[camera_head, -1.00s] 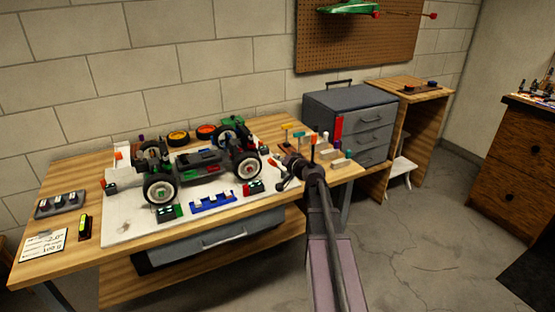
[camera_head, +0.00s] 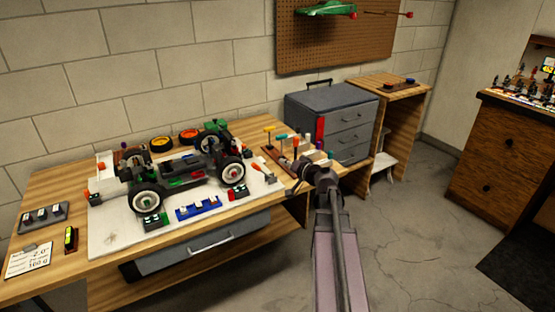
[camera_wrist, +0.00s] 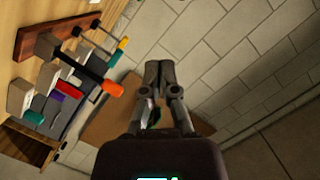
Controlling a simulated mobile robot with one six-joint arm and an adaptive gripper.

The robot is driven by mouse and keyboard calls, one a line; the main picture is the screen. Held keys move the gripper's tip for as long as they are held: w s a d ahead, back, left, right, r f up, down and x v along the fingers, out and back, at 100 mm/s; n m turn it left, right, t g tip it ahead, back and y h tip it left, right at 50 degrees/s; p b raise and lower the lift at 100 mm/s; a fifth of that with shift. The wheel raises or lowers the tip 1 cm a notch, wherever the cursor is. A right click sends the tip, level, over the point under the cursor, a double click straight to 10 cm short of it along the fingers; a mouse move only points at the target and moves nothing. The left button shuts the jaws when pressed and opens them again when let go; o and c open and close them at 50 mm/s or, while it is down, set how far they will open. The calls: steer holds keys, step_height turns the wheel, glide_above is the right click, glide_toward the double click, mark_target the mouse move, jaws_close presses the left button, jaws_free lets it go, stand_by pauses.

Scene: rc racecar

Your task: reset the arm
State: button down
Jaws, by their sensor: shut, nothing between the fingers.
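My gripper shows in the wrist view (camera_wrist: 157,72) with its two fingers together and nothing between them. In the head view my arm reaches up from the bottom, and its wrist end (camera_head: 322,176) is over the right end of the workbench, close to the tool rack. The gripper's fingertips are too small to make out there. In the wrist view the fingers are apart from the tools and have the pegboard and the block wall behind them.
The RC car chassis (camera_head: 180,172) stands on a white mat (camera_head: 110,240) on the workbench. A tool rack (camera_head: 275,158) with coloured handles is near my wrist; a hammer (camera_wrist: 85,65) shows left of the fingers. A grey drawer cabinet (camera_head: 335,120) stands behind.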

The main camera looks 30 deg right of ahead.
steer(key=shift+s+d, duration=0.1)
steer(key=shift+s, duration=0.2)
stand_by(0.4)
steer(key=s+a+f+n+g+y, duration=0.1)
steer(key=a+f+n+g, duration=0.25)
steer(key=a, duration=0.65)
steer(key=s+a+f+n+g+y, duration=0.2)
steer(key=a+f+g, duration=0.25)
steer(key=a, duration=0.55)
steer(key=s+a+f+n+g+h, duration=0.2)
steer(key=s+a+f+g+h, duration=0.5)
steer(key=s+a, duration=0.4)
step_height(320, 180, up, 15)
steer(key=s+d+y+p, duration=0.1)
steer(key=p, duration=1.4)
steer(key=shift+s+d+g+p, duration=0.2)
steer(key=shift+g+p, duration=0.1)
steer(key=shift+g, duration=0.1)
